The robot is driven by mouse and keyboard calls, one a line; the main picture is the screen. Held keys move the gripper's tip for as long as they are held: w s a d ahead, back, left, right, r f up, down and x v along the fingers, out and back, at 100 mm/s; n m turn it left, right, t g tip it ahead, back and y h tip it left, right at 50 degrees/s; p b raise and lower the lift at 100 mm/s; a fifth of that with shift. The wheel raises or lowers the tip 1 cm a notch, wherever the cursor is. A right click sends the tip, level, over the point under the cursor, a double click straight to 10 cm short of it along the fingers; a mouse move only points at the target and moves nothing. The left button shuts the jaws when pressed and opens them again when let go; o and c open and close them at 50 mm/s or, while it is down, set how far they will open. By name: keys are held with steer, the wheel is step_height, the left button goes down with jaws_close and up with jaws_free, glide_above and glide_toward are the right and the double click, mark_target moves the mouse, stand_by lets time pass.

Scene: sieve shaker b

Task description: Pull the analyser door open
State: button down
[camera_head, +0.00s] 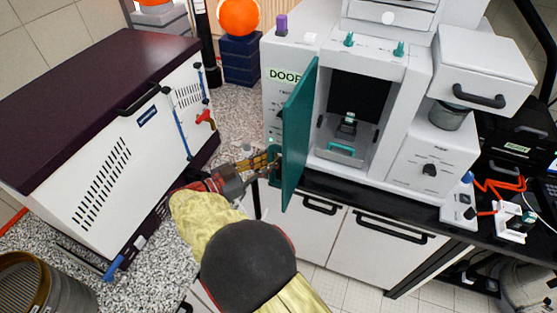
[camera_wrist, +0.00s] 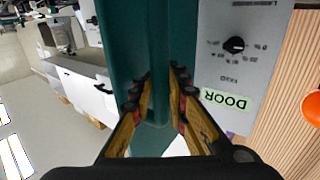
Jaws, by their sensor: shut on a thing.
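The teal analyser door (camera_head: 299,130) stands swung out from the white analyser (camera_head: 417,75), and the dark chamber (camera_head: 352,110) behind it is exposed. A small stage with a teal front sits inside the chamber. My gripper (camera_head: 272,162) is at the lower left side of the door. In the wrist view, my gripper (camera_wrist: 158,90) has one finger on each side of a teal upright part of the door (camera_wrist: 150,40) and is shut on it. Whether this part is a handle or the door's edge is hard to tell.
A white cabinet with a dark top (camera_head: 95,90) stands at the left. A panel marked DOOR (camera_head: 285,75) is beside the chamber. A white box with a black handle (camera_head: 482,75) juts out at the right. Speckled counter (camera_head: 235,105) lies between the cabinet and analyser.

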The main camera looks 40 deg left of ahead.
steer(key=shift+s+a+f, duration=0.1)
steer(key=shift+a, duration=0.3)
steer(key=c, duration=1.8)
jaws_free()
steer(key=shift+o, duration=0.2)
steer(key=shift+r, duration=0.2)
